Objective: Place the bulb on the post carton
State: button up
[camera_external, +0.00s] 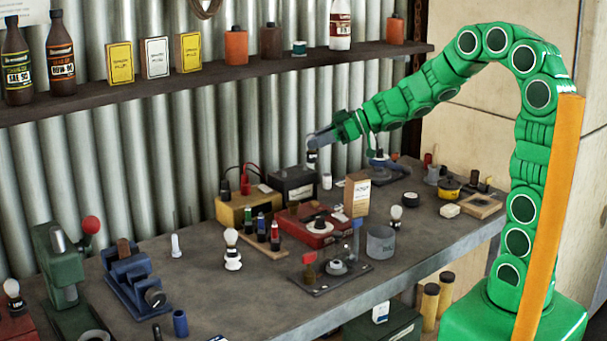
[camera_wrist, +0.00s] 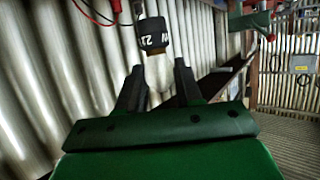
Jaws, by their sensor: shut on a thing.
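My gripper (camera_external: 322,138) is raised over the back of the bench, near the corrugated wall. In the wrist view my gripper (camera_wrist: 158,82) is shut on the pale glass of a bulb (camera_wrist: 158,70). The bulb's black, lettered base (camera_wrist: 154,35) points away from the fingers. In the external view the held bulb (camera_external: 311,157) is small, with its dark part at the finger ends. A tan carton (camera_external: 357,194), likely the post carton, stands upright below and right of my gripper, apart from the bulb. What it rests on is unclear.
Another bulb (camera_external: 231,238) stands on a white holder; one more (camera_external: 396,213) is right of the carton. A red case (camera_external: 307,231), a yellow box (camera_external: 241,211) and a grey cup (camera_external: 380,243) crowd the middle. A shelf (camera_external: 240,72) runs above. The front left-centre bench is fairly clear.

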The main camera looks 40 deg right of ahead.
jog(key=d+m+t+h, duration=0.1)
jog(key=d, duration=1.5)
send_over(363, 177)
jog(key=shift+m, duration=0.3)
jog(key=shift+w+f, duration=0.1)
jog(key=shift+f, duration=4)
jog(key=shift+f, duration=0.1)
jog(key=o, duration=1)
jog(key=shift+o, duration=0.2)
jog(key=v, duration=1.2)
